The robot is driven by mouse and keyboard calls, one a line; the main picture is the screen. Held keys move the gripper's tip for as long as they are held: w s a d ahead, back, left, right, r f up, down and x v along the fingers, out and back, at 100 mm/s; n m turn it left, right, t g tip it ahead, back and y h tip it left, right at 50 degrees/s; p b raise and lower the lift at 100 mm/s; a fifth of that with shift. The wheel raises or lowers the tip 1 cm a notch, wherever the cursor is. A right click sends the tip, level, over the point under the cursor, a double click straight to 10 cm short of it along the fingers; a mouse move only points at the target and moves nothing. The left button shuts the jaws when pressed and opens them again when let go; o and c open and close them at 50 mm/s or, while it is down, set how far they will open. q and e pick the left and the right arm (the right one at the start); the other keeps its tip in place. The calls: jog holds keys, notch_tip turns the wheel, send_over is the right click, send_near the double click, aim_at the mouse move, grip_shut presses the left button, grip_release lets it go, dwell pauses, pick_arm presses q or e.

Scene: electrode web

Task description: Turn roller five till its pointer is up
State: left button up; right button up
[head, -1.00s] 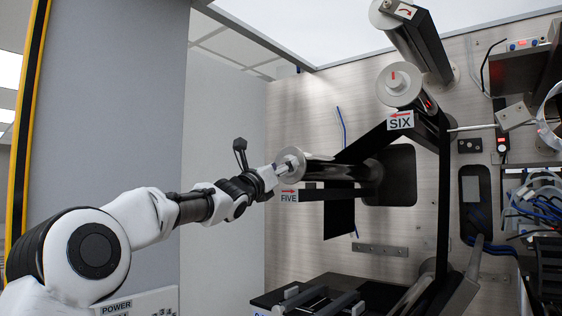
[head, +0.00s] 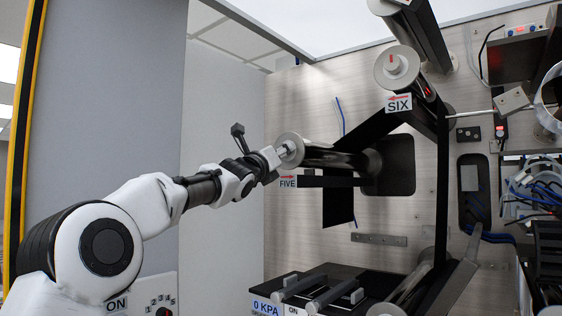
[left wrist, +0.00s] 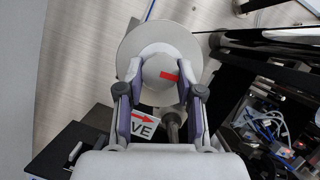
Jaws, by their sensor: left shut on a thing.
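Roller five (head: 318,156) is a metal roller standing out from the panel, with a pale round end disc and a "FIVE" label (head: 288,182) just below it. My left gripper (head: 281,152) is at its free end. In the left wrist view, my left gripper's fingers (left wrist: 160,82) are shut on the end hub of roller five (left wrist: 153,70), one on each side. The hub's red pointer mark (left wrist: 169,76) points to the right in that view, between the fingers. In the head view the gripper hides this pointer. My right gripper is not in view.
Roller six (head: 397,68) has a red mark and a "SIX" label (head: 398,104), above and right of roller five. A black web (head: 372,132) runs between the rollers. A black tray with grey bars (head: 315,290) stands below.

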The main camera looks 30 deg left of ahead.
pick_arm(q)
jog(key=shift+d+r+n+g+y+p, duration=0.15)
jog(key=shift+n+g+y+p, duration=0.7)
jog(key=shift+n, duration=2.3)
jog(key=shift+r+n+g+y+p, duration=0.25)
jog(key=shift+n+g+p, duration=1.1)
jog(key=shift+n, duration=1.85)
jog(key=shift+d+r+n+g+y+p, duration=0.1)
jog(key=shift+n+g+y+p, duration=0.75)
jog(key=shift+n, duration=2.3)
jog(key=shift+f+h+p, duration=0.1)
jog(key=shift+h+p, duration=0.15)
jog(key=shift+p, duration=0.15)
jog(key=o, duration=1.2)
jog(key=shift+c, duration=0.2)
jog(key=shift+s, duration=0.1)
